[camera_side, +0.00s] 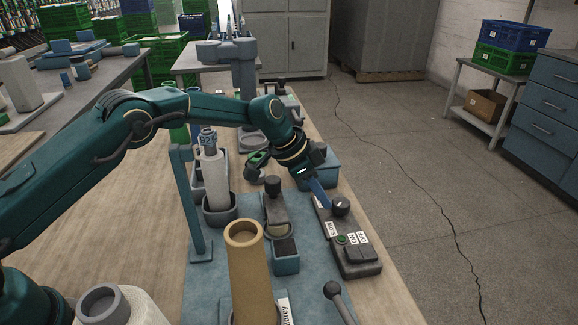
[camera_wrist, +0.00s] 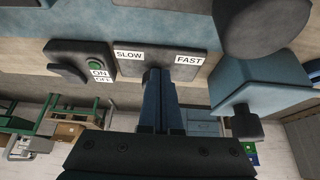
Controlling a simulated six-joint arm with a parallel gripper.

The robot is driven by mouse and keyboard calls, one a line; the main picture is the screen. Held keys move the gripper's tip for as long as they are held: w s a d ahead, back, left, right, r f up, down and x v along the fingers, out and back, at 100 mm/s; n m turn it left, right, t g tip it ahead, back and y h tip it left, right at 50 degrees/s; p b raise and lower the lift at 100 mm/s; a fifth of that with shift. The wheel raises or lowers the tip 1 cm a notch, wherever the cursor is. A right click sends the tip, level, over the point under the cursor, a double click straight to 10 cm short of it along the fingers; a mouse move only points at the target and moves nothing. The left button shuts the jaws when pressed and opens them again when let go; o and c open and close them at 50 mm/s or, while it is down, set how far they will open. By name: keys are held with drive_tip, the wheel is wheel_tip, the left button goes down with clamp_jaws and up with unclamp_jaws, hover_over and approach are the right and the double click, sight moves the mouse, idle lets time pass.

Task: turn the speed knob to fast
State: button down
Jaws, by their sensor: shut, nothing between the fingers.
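The control panel (camera_side: 352,262) is a dark box at the table's right edge in the side view. The black round speed knob (camera_side: 341,205) stands on its far part. The SLOW label (camera_wrist: 129,56) and the FAST label (camera_wrist: 188,60) show in the wrist view. The knob's pointer direction cannot be made out. My gripper (camera_side: 324,203) is shut and empty, its blue fingers pointing down just left of the knob; contact cannot be told. In the wrist view my fingers (camera_wrist: 158,75) end between the two labels, and the knob is not distinct there.
A green button (camera_side: 342,239) and a switch (camera_side: 362,253) sit on the panel's near part. A blue box (camera_side: 318,170) stands behind my gripper. A tan cone (camera_side: 246,262) and a white yarn cone (camera_side: 211,178) stand left. Open floor lies right.

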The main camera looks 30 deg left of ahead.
drive_tip(key=shift+w+a, duration=0.1)
drive_tip(key=shift+w, duration=0.2)
idle(0.4)
drive_tip(key=shift+a, duration=0.1)
drive_tip(key=shift+s+a, duration=0.2)
drive_tip(key=shift+a, duration=0.05)
wheel_tip(320, 180, up, 6)
idle(0.6)
